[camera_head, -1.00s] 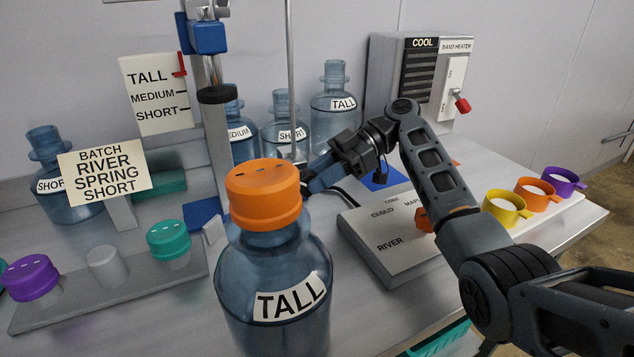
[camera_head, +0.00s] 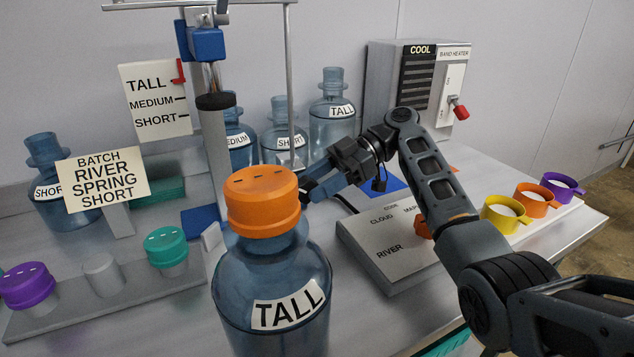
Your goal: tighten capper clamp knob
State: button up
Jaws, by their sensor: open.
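The capper is a grey upright post (camera_head: 215,145) with a blue clamp block (camera_head: 207,43) near the top of the view and a black collar (camera_head: 215,100) below it. I cannot clearly make out a clamp knob. A height sign (camera_head: 157,110) reading TALL, MEDIUM, SHORT stands left of the post, with a red pointer (camera_head: 179,72) by TALL. My gripper (camera_head: 308,192) is open, low and to the right of the post. Its fingertips are partly hidden behind the orange cap (camera_head: 262,200) of the front jug, and I see nothing held in it.
The large TALL jug (camera_head: 270,285) stands in front. Several blue jugs stand behind, including a tall one (camera_head: 332,115). A RIVER panel (camera_head: 390,245) lies under my arm. A cap rack (camera_head: 75,303) is at left, cups (camera_head: 503,215) at right, and a heater box (camera_head: 400,85) at the back.

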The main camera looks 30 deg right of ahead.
jog(key=b+v, duration=0.1)
jog(key=v, duration=0.7)
